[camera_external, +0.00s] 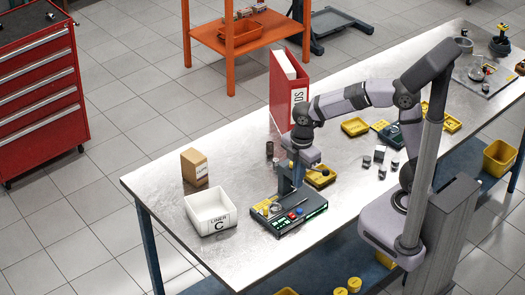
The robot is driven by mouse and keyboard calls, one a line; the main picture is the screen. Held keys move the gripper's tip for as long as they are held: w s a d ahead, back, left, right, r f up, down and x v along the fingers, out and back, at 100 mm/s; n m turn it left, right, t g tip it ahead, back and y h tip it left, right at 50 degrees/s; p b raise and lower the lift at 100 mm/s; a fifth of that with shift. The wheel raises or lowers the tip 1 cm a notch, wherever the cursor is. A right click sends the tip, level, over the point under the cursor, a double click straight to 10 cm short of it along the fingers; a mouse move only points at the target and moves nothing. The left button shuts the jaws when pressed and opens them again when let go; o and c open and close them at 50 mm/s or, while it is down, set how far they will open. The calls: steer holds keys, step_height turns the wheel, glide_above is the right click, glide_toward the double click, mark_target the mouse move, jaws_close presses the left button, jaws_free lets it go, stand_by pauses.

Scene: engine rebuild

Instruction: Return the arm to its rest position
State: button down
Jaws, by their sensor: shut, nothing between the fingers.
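My arm reaches left over the steel workbench (160,184) from its base at the right edge of the bench. My gripper (301,170) points down, shut and empty, close above or beside the upright post of a dark bench device (288,214). At this size I cannot tell whether the fingertips touch the post. The device has a green front edge and red and blue parts on top.
A white bin marked C (211,222) and a cardboard box (194,168) stand left of the device. A red binder (280,95) stands behind my wrist. Yellow trays (355,126) and small dark cylinders (366,161) lie right. The bench's front left is clear.

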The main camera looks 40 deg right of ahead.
stand_by(0.3)
steer(key=s+d+f+m, duration=0.5)
steer(key=d+f+m, duration=0.25)
steer(key=m, duration=0.35)
steer(key=s+d+m, duration=0.2)
steer(key=d+m, duration=0.5)
steer(key=d, duration=0.7)
steer(key=shift+s+f+g, duration=0.2)
steer(key=shift+f+g, duration=0.1)
steer(key=shift+f, duration=0.1)
steer(key=shift+w, duration=0.1)
stand_by(0.4)
